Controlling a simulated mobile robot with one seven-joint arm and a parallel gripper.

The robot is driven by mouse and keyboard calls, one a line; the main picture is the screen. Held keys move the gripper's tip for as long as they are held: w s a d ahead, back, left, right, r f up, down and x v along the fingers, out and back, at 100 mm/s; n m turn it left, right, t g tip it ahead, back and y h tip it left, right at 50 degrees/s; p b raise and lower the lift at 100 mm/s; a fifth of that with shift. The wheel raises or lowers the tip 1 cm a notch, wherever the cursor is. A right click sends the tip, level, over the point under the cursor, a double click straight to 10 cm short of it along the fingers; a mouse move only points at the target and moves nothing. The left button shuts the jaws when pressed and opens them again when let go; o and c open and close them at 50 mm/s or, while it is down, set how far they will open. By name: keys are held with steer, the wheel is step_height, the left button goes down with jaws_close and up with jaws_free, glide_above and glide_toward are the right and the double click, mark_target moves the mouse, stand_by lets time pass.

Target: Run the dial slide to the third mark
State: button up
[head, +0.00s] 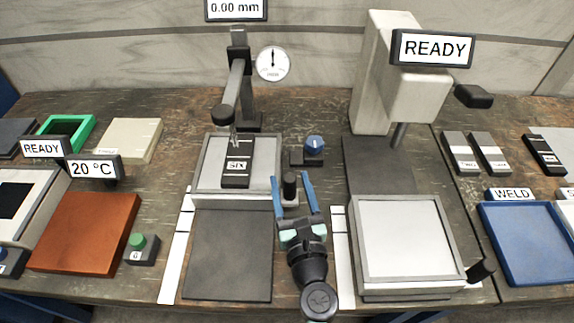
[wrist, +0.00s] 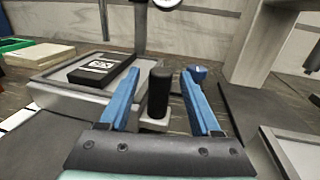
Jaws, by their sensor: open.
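The dial slide (head: 279,178) is a grey-framed tray at the far end of a dark bed (head: 228,254), under the dial gauge (head: 272,63). A dark block (head: 237,163) labelled SIX lies on it. A black upright knob (head: 290,187) stands on a bracket at the slide's right side; it also shows in the wrist view (wrist: 159,93). My gripper (head: 291,178) is open, its blue fingers on either side of the knob, with gaps visible in the wrist view. A white strip (head: 176,257) with dark marks runs along the bed's left side.
A second pale slide (head: 409,240) with its own black knob (head: 482,269) stands at right under the READY machine (head: 418,90). A blue dial knob (head: 315,144) sits just beyond my gripper. The dark bed in front of the dial slide is clear. The display reads 0.00 mm (head: 236,8).

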steer(key=shift+w+a, duration=0.25)
steer(key=shift+w, duration=0.85)
steer(key=shift+w+a, duration=0.2)
steer(key=shift+w, duration=0.9)
jaws_close()
